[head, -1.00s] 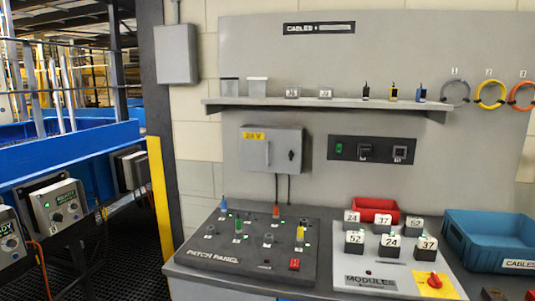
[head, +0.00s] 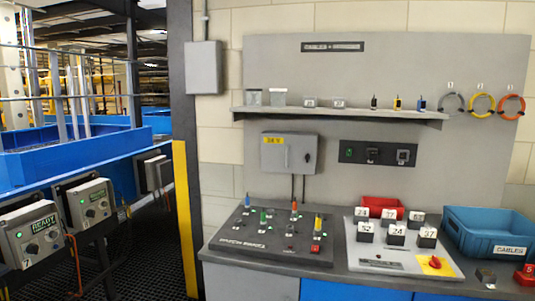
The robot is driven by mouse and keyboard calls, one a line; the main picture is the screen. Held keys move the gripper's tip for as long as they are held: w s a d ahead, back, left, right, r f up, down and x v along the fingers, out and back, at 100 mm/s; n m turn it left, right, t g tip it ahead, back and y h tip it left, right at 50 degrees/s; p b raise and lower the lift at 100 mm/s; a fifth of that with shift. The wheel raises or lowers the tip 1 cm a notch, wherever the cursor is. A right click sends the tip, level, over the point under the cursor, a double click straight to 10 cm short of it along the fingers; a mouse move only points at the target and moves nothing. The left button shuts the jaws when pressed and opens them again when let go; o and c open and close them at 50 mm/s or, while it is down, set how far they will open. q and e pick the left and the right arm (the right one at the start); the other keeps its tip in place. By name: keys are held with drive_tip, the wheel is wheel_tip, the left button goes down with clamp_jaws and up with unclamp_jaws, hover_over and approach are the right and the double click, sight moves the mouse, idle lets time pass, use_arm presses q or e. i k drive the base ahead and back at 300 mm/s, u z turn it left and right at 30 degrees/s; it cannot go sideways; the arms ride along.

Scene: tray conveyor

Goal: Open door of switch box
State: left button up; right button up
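The switch box (head: 298,158) is a grey wall box with a yellow label at its upper left, mounted on the grey back panel below the shelf. Its front door looks shut, flush with the box. A small dark latch or knob sits near the right side of the door. Two dark cables run down from its underside. Neither of my grippers is in the head view.
Below the box, a bench holds a dark patch panel (head: 238,246), a grey modules board (head: 372,261) with numbered blocks, and a blue bin (head: 454,239). A shelf (head: 340,113) juts out above. A plain grey box (head: 203,68) hangs further left. A yellow post (head: 184,205) stands left of the bench.

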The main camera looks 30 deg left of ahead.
sight(282, 153)
drive_tip(key=u, duration=0.25)
drive_tip(key=i, duration=1.05)
drive_tip(key=z, duration=0.2)
